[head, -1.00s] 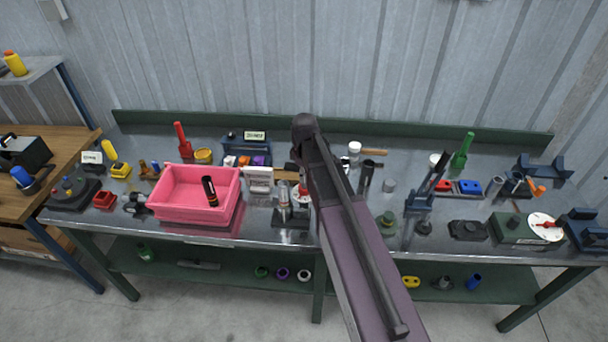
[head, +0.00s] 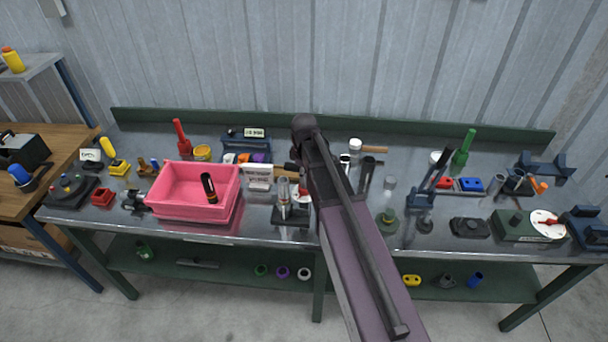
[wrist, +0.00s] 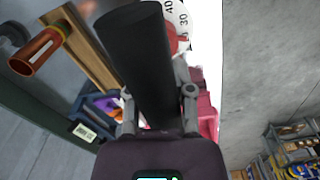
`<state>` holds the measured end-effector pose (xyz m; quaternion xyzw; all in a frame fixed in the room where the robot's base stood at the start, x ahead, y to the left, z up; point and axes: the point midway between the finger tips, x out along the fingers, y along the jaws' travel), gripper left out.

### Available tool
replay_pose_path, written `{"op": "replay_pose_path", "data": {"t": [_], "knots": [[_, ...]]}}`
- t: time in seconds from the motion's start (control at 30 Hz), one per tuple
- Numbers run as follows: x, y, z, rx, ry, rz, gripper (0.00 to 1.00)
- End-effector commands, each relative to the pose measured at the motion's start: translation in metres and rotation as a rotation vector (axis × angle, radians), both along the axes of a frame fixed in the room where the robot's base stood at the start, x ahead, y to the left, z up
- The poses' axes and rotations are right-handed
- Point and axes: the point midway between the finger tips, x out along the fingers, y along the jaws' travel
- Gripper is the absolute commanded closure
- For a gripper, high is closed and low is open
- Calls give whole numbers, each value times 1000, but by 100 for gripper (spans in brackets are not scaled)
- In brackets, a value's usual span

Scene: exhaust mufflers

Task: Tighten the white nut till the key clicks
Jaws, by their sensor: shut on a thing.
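My gripper (wrist: 160,108) is shut on a thick black handle (wrist: 138,50) in the wrist view, which I take to be the key. The handle's far end runs towards the top of the picture, over a white scale with numbers (wrist: 176,10) and a red part (wrist: 172,42). In the head view my arm hides the gripper and the handle. A small fixture with an upright clear and grey part (head: 284,198) stands just left of my arm. I cannot make out the white nut in the fixture or at the key's end. A white ring (head: 305,274) lies on the lower shelf.
A pink bin (head: 190,213) holding a black cylinder stands left of the fixture. Stands, cups and tools crowd the right half of the metal bench (head: 330,236).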

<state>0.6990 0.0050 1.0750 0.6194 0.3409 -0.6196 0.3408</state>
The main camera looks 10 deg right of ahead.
Motion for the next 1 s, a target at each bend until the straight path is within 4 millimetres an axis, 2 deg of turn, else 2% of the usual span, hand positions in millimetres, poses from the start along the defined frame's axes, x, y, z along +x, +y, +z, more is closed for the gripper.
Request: {"op": "replay_pose_path", "data": {"t": [0.63, 1.0], "knots": [[0, 0, -2, 0, 0, -13, 100], [0, 0, -2, 0, 0, -191, 100]]}}
